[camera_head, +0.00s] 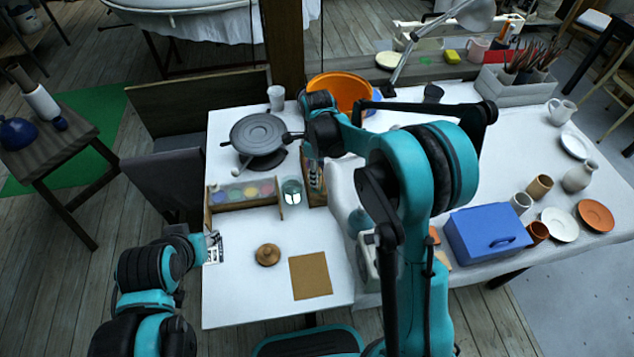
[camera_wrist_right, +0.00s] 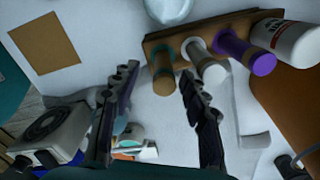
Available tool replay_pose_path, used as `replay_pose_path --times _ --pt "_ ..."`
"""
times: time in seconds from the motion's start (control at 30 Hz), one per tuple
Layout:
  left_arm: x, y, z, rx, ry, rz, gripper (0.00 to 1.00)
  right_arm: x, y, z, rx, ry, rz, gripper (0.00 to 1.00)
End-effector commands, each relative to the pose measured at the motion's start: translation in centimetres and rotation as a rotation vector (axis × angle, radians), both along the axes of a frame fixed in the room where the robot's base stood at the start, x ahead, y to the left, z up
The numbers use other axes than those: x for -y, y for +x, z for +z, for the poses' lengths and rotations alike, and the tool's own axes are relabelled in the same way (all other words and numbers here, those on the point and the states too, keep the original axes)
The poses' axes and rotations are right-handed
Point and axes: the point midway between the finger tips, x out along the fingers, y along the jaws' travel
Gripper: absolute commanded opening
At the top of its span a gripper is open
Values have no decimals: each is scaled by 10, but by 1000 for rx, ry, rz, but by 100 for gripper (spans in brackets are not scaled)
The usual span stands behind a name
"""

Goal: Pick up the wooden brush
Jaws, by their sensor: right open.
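I cannot single out the wooden brush for sure. A round wooden piece with a knob (camera_head: 267,254) lies on the front left of the white table, and I cannot tell whether it is a brush or a lid. Several long-handled brushes (camera_head: 522,62) stand in holders at the back right. My right gripper (camera_wrist_right: 157,75) is open and empty in the right wrist view, its fingers apart in front of a wooden rack (camera_wrist_right: 158,42) of small bottles. In the head view my right arm mostly hides it. My left gripper (camera_head: 208,246) is at the table's left edge, its jaws unclear.
A brown square sheet (camera_head: 311,275) lies near the front edge. A paint tray (camera_head: 243,194), a glass jar (camera_head: 292,190) and a dark round pan-like thing (camera_head: 258,134) are on the left. An orange bowl (camera_head: 345,90) stands behind. A blue box (camera_head: 487,233) and pottery are on the right.

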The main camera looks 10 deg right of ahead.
Motion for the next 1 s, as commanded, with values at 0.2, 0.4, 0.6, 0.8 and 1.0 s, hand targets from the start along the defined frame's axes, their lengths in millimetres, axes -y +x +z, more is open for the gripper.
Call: replay_pose_path --times 0.2,0.4,0.6,0.8,1.0 --pt "0 0 -17 0 0 0 40 1 5 -31 0 0 0 45" --pt "0 0 -24 0 0 0 40 1 5 -51 0 0 1 45" --pt "0 0 -23 0 0 0 40 1 4 -49 0 0 1 40" --pt "0 0 -23 0 0 0 40 1 4 -49 0 0 1 0" --pt "0 0 -23 0 0 0 40 1 4 -49 0 0 1 0"
